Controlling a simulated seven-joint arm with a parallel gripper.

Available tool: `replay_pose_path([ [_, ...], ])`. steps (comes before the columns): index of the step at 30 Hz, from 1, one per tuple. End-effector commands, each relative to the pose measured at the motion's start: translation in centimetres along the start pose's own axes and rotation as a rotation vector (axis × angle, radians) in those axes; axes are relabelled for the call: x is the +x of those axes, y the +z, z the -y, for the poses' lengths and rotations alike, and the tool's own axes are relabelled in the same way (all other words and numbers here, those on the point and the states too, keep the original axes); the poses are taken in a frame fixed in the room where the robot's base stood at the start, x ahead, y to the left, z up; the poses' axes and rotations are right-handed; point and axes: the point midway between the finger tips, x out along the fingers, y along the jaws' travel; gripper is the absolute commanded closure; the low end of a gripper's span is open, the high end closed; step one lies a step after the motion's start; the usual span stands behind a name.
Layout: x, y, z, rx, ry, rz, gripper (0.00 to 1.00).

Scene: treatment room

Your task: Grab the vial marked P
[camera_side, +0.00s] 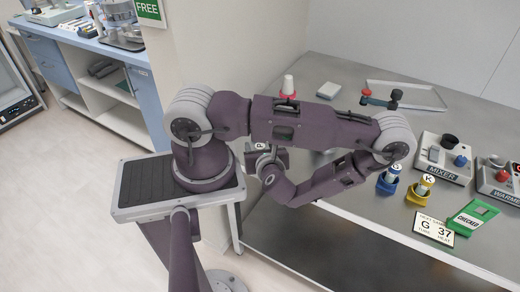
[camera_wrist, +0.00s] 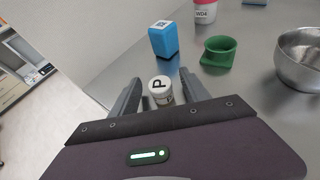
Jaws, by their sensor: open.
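The vial marked P (camera_wrist: 160,89) shows its white cap with a black P in the wrist view. It stands between the two fingers of my gripper (camera_wrist: 158,93), which is open, with a finger on either side. Its lower part is hidden by my gripper's body. In the side view the P cap (camera_side: 260,146) shows beside my gripper, at the table's near left edge; the arm hides much around it. Two other vials, marked G (camera_side: 394,174) and K (camera_side: 424,186), stand in a blue and a yellow holder on the right.
In the wrist view a blue block (camera_wrist: 163,42) and an empty green holder (camera_wrist: 218,53) lie beyond the vial. A steel bowl (camera_wrist: 301,62) is at the right, and a red-and-white container (camera_wrist: 205,12) farther back. The mixer (camera_side: 444,160) and green checker (camera_side: 473,217) are on the right.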

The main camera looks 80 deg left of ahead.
Motion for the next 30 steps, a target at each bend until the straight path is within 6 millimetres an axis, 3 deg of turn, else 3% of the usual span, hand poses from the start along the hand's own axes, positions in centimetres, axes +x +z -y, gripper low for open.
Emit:
replay_pose_path([
  [7, 0.3, 0.0, 0.0, 0.0, -0.001, -0.001, 0.48],
  [15, 0.2, 0.0, 0.0, 0.0, 0.0, -0.001, 1.0],
  [25, 0.1, 0.2, 0.0, 0.0, 0.0, -0.001, 1.0],
  [30, -0.5, 1.7, 0.0, -0.001, 0.0, -0.001, 1.0],
])
